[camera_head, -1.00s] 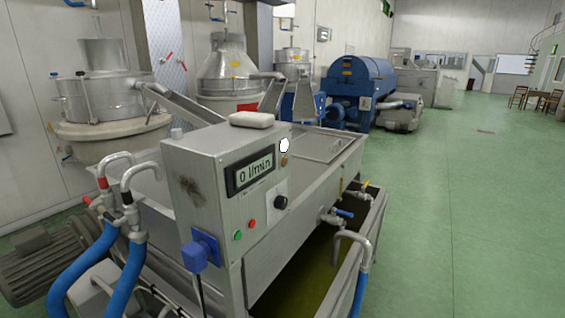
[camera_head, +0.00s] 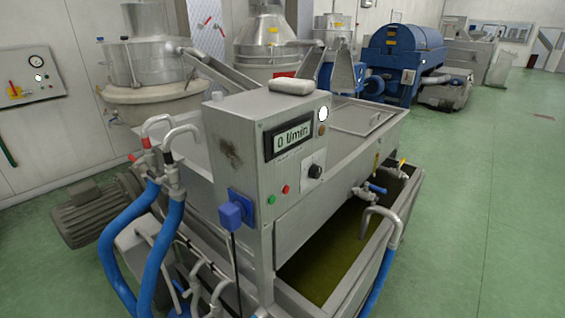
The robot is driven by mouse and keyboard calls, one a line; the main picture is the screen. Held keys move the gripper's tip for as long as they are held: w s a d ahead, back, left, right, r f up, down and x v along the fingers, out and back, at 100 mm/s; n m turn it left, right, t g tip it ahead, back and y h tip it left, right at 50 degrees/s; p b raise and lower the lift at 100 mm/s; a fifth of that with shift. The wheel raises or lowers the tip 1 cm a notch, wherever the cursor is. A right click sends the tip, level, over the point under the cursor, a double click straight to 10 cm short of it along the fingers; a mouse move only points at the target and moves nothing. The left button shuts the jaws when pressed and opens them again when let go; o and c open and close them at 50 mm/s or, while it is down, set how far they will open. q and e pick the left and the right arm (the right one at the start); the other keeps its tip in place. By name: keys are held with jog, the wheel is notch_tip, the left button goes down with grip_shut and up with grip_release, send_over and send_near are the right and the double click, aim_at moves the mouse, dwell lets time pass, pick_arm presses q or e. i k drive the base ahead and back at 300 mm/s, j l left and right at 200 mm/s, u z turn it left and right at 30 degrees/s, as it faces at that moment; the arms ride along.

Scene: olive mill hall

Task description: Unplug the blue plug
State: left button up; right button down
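A dark cable hangs straight down from the plug. To the right of the socket are a green button (camera_head: 271,200) and a red button (camera_head: 285,189). Above them a display (camera_head: 293,137) reads 0 l/min, with a black knob (camera_head: 316,171) below it. Neither of my grippers shows in the head view.
Blue hoses (camera_head: 168,250) with bent metal pipes stand left of the box, beside a grey motor (camera_head: 95,208). An open tank (camera_head: 345,262) with greenish liquid and a tap (camera_head: 372,188) lies to the right. The green floor (camera_head: 480,220) at the right is clear.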

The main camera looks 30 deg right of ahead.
aim_at(231, 217)
jog(key=i+j+z, duration=0.1)
jog(key=j+z, duration=0.5)
jog(key=j, duration=0.2)
jog(key=i+j+z, duration=0.15)
jog(key=j+z, duration=0.15)
jog(key=i+j+z, duration=0.15)
jog(key=j+z, duration=0.15)
jog(key=j, duration=0.15)
jog(key=j+z, duration=0.35)
jog(key=i+j+z, duration=0.1)
jog(key=j+z, duration=0.2)
jog(key=j, duration=0.25)
